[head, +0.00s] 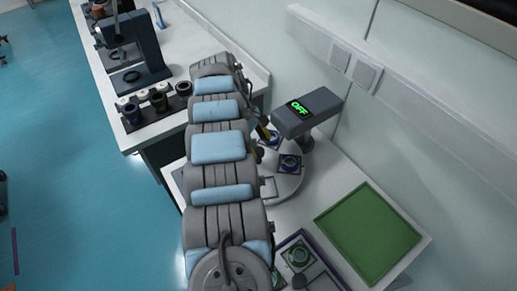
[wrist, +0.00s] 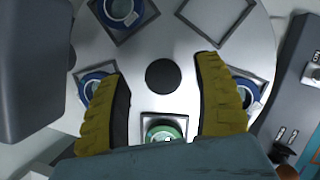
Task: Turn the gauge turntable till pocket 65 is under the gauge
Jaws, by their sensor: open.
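The gauge turntable (head: 287,184) is a pale round plate, partly hidden by my arm in the head view. In the wrist view the turntable (wrist: 172,102) has a dark hub (wrist: 163,75) and square pockets around it. Several pockets hold blue-ringed parts, one near the bottom holds a green part (wrist: 164,130), and one at upper right looks empty (wrist: 215,14). No pocket numbers can be read. The gauge (head: 307,112) stands over the turntable's far side and its display reads OFF. My gripper (wrist: 165,68) is open over the turntable, with yellow fingers either side of the hub and green part.
A purple-edged tray (head: 303,262) with a green-ringed part is at the bottom. A dark rack (head: 155,108) with several parts stands on the left bench. A grey switch box (wrist: 300,85) borders the turntable.

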